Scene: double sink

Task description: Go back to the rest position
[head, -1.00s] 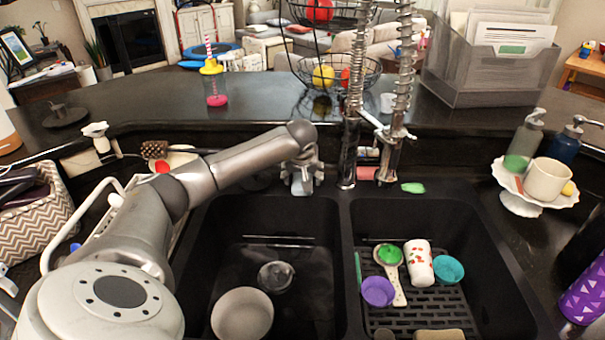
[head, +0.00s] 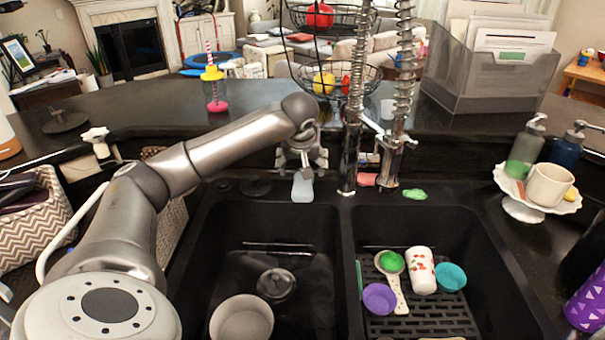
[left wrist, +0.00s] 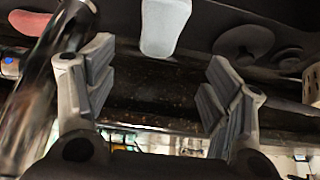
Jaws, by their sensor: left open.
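My left arm reaches in from the left across the left basin in the head view. Its left gripper (head: 303,158) is over the back rim of the sink, left of the spring faucet (head: 351,150). In the left wrist view the two fingers of the left gripper (left wrist: 157,95) stand wide apart with nothing between them. A pale grey-blue flat piece (head: 302,187) shows just below the gripper in the head view. The pale piece (left wrist: 165,24) lies beyond the fingertips in the wrist view, apart from them. My right gripper is in neither view.
A bowl (head: 241,318) and a drain strainer (head: 276,284) are in the left basin. The right basin holds a white cup (head: 421,270), a purple cup (head: 379,298) and a teal cup (head: 450,276). A raised counter (head: 270,108) runs behind the sink.

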